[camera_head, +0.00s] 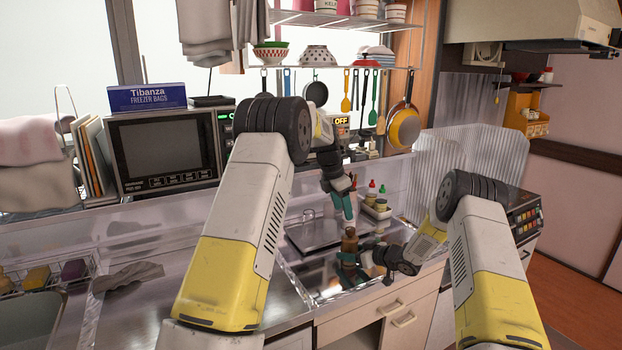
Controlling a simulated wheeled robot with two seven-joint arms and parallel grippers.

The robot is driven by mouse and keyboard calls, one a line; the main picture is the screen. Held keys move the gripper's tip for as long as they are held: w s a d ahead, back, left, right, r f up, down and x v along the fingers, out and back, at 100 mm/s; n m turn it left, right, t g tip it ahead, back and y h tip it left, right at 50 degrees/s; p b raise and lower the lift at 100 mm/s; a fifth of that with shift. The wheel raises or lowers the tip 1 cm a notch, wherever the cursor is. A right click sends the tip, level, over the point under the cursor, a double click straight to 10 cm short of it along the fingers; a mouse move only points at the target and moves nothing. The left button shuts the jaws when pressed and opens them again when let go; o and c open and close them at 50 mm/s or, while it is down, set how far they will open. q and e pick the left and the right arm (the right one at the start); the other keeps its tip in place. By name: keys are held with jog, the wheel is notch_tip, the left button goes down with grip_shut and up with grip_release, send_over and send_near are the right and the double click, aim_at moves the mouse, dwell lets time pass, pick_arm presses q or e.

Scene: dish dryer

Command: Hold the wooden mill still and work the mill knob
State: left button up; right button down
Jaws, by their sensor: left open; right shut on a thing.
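The wooden mill (349,243) stands upright on the shiny counter in the centre-right of the head view. Its knob (350,231) is the small top end. My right gripper (356,257) comes in from the right and is shut on the mill's body, low down, so its fingers hide part of it. My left gripper (347,213) points down just above the knob, with teal fingers. It is open and apart from the knob, as far as I can tell at this size.
Small bottles and jars (377,203) stand on the counter behind the mill. A flat metal lid (315,232) lies behind and left. A microwave (168,147) and a grey cloth (128,276) are at the left. Utensils and a yellow pan (404,127) hang above.

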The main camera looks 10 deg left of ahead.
pick_arm(q)
jog(key=s+a+r+m, duration=0.3)
jog(key=s+r+m, duration=0.1)
jog(key=s+r, duration=0.4)
jog(key=s+a+r+m+t, duration=0.1)
jog(key=s+a+r+m, duration=0.3)
jog(key=s+r, duration=0.4)
jog(key=shift+s+a+m+t+h, duration=0.3)
jog(key=shift+s+m, duration=0.35)
jog(key=shift+m, duration=0.05)
jog(key=m+y, duration=0.3)
jog(key=m, duration=1.3)
send_near(351, 228)
jog(key=x, duration=0.8)
jog(key=shift+a+f, duration=0.1)
jog(key=shift+f, duration=0.25)
